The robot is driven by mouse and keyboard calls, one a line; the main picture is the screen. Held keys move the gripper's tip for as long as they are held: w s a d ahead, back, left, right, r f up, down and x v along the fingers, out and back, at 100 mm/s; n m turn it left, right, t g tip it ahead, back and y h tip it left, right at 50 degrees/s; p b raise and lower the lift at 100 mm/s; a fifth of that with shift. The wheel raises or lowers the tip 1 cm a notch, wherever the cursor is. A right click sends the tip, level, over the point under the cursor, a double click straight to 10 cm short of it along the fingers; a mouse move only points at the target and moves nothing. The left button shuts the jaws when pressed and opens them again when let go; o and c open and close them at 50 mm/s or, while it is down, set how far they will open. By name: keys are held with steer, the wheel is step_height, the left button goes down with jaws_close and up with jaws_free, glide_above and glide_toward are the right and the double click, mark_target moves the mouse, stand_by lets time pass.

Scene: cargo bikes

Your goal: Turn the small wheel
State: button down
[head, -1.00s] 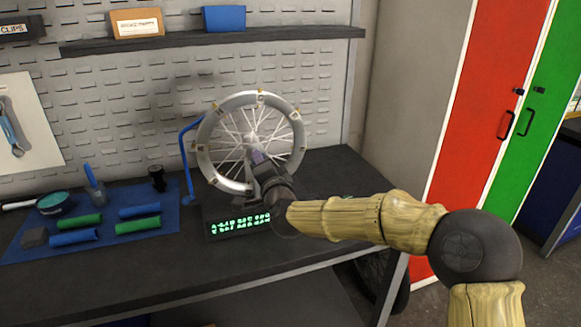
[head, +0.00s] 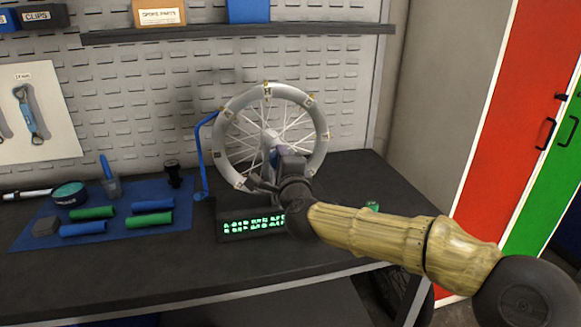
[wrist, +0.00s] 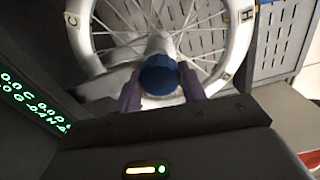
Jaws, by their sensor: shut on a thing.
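A spoked wheel with a pale grey rim (head: 322,125) stands upright on a black stand on the workbench. Small lettered tags sit around the rim, which also shows in the wrist view (wrist: 85,40). A blue round knob (wrist: 160,75) is at the wheel's hub. My gripper (head: 276,158) reaches the hub from the front right. In the wrist view, its two purple fingers (wrist: 160,90) are on either side of the blue knob, shut on it. The gripper body hides the lower part of the wheel.
A lit green display (head: 253,224) is at the stand's base. A blue bent rod (head: 199,155) stands left of the wheel. A blue mat (head: 110,232) holds grips and small tools. A shelf (head: 235,33) runs above. The bench (head: 140,275) is clear in front.

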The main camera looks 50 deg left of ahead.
steer(key=shift+w+d+r+m, duration=0.1)
steer(key=shift+w+m, duration=0.15)
steer(key=shift+m, duration=0.15)
steer(key=c, duration=0.8)
jaws_free()
steer(key=shift+s, duration=0.1)
steer(key=b+v, duration=0.1)
steer(key=v, duration=1.6)
steer(key=shift+s+d+b, duration=0.1)
steer(key=shift+s+b, duration=0.05)
steer(key=shift+b, duration=0.2)
